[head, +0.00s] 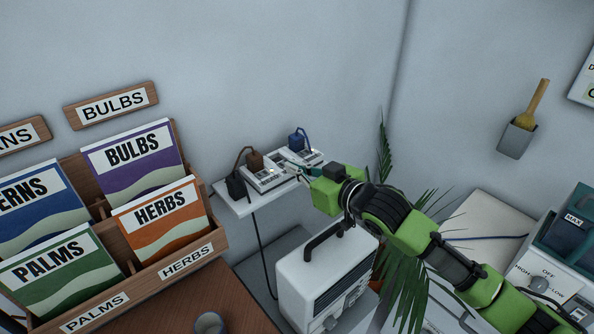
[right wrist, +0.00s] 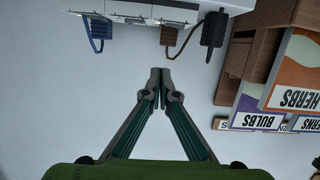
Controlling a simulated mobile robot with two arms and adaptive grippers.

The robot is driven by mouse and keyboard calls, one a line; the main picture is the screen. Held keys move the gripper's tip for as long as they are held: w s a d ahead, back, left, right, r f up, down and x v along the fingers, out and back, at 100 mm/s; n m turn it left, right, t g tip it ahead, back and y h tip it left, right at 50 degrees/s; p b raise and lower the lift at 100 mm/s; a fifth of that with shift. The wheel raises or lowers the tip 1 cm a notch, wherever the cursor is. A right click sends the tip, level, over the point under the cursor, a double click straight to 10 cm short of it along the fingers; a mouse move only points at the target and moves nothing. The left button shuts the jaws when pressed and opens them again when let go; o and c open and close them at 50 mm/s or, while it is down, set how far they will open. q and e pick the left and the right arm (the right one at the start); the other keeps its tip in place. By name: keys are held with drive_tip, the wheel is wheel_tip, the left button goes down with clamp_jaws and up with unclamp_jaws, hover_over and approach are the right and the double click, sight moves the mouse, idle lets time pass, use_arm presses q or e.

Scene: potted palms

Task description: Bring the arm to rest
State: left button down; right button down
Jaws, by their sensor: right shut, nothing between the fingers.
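My right arm, green and black, comes in from the lower right of the head view. Its gripper (head: 300,171) is over the front of the white wall shelf (head: 236,206), close to the power strip (head: 267,178). In the right wrist view the two fingers (right wrist: 160,88) meet at their tips with nothing between them. That view is upside down, with the strip at the top, apart from the fingertips. A blue plug (head: 297,139), a brown plug (head: 255,160) and a black plug (head: 236,186) are on or beside the strip. My left gripper is not in view.
A white heater-like box (head: 325,280) with a black handle stands below my right gripper. Palm leaves (head: 408,270) rise behind and below my forearm. A wooden seed-packet rack (head: 145,275) stands at left. A teal-topped machine (head: 560,260) is at right.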

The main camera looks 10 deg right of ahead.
drive_tip(key=shift+s+d+r, duration=0.1)
drive_tip(key=shift+s+d, duration=0.05)
drive_tip(key=shift+s, duration=0.1)
idle(0.3)
